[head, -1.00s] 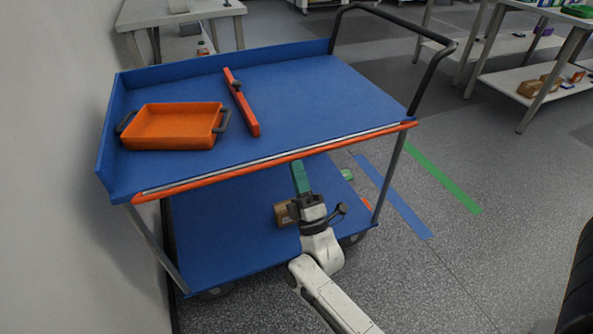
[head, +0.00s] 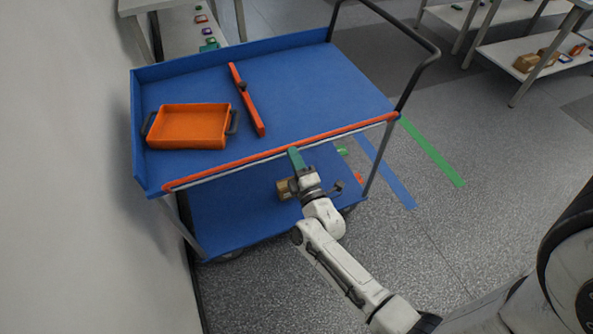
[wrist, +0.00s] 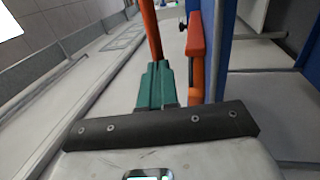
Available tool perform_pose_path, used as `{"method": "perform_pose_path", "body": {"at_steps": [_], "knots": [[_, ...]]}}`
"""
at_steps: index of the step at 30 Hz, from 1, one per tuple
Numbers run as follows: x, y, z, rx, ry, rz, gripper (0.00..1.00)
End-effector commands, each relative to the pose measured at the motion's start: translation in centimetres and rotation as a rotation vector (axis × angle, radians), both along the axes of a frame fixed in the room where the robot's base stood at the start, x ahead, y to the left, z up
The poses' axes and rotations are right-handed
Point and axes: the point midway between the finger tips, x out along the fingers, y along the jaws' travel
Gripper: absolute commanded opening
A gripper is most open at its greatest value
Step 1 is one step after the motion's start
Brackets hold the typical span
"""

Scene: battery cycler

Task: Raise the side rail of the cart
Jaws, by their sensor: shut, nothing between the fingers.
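The cart (head: 310,85) has a blue top deck and a lower shelf. Its orange side rail (head: 250,159) runs along the near long edge of the top deck, with a pale strip showing just below it. My gripper (head: 296,157) has green fingers and is shut and empty. In the head view its tips overlap the rail's lower edge near mid-length; contact cannot be told. In the wrist view the shut fingers (wrist: 156,85) point at an orange bar (wrist: 151,30). A second orange part (wrist: 195,50) lies right of them, beside the blue cart edge.
An orange tray (head: 188,126) and a red-orange bar (head: 246,98) lie on the top deck. A cardboard box (head: 285,189) sits on the lower shelf behind my gripper. A wall (head: 70,150) stands left. Floor is open at right.

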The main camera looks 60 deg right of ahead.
Motion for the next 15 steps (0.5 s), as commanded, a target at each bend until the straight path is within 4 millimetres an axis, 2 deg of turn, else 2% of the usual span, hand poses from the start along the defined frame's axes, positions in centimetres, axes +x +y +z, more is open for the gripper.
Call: {"method": "perform_pose_path", "body": {"at_steps": [1,15], "knots": [[0.1,-0.2,1.1,0.016,0.021,-0.003,0.0],[1.9,-1.3,2.1,0.017,0.027,-0.001,0.0]]}}
